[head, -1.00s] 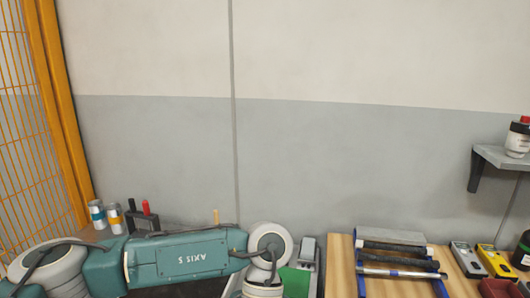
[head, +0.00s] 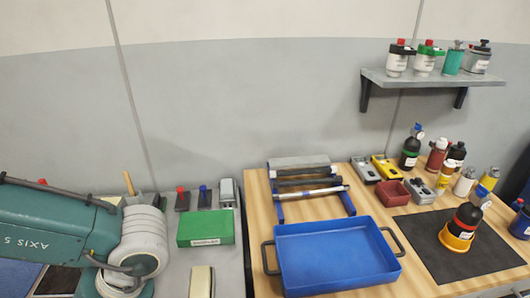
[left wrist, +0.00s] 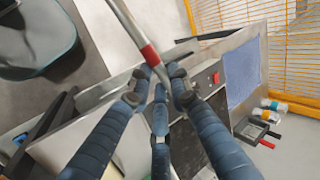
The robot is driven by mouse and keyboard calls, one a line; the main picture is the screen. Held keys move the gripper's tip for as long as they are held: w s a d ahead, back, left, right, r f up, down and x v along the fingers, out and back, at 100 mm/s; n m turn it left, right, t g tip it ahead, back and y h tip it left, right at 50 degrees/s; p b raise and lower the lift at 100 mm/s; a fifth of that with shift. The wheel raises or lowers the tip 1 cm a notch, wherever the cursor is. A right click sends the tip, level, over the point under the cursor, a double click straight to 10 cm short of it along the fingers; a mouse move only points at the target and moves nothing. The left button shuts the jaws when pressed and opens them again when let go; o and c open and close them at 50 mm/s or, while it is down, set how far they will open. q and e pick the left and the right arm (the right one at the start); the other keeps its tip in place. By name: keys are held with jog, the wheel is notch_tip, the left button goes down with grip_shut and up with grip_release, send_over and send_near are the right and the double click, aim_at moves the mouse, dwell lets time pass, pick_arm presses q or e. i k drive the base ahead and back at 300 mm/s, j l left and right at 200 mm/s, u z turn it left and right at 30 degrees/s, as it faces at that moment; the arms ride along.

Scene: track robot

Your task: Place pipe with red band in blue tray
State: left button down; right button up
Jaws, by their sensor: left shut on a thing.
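The pipe with the red band (left wrist: 150,54) is a thin silver tube in the left wrist view, running from the top edge down to my fingers. My left gripper (left wrist: 159,86) is shut on it just below the red band. The pipe's far end is cut off by the frame. In the head view my left arm is at the left, and its gripper and the pipe are out of sight. The blue tray (head: 335,258) lies empty on the wooden table in the head view, with a dark handle at each side. My right gripper is in neither view.
Behind the tray, a blue rack (head: 349,203) holds dark and silver pipes. A black mat (head: 425,262) with a bottle lies to its right, and several bottles stand behind. A green box (head: 205,228) sits on the grey bench at the left. A shelf (head: 430,77) hangs above.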

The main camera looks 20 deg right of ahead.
aim_at(326, 241)
jog(key=i+j+z, duration=0.3)
jog(key=j+z, duration=0.3)
jog(key=z, duration=1.6)
jog(key=j, duration=0.1)
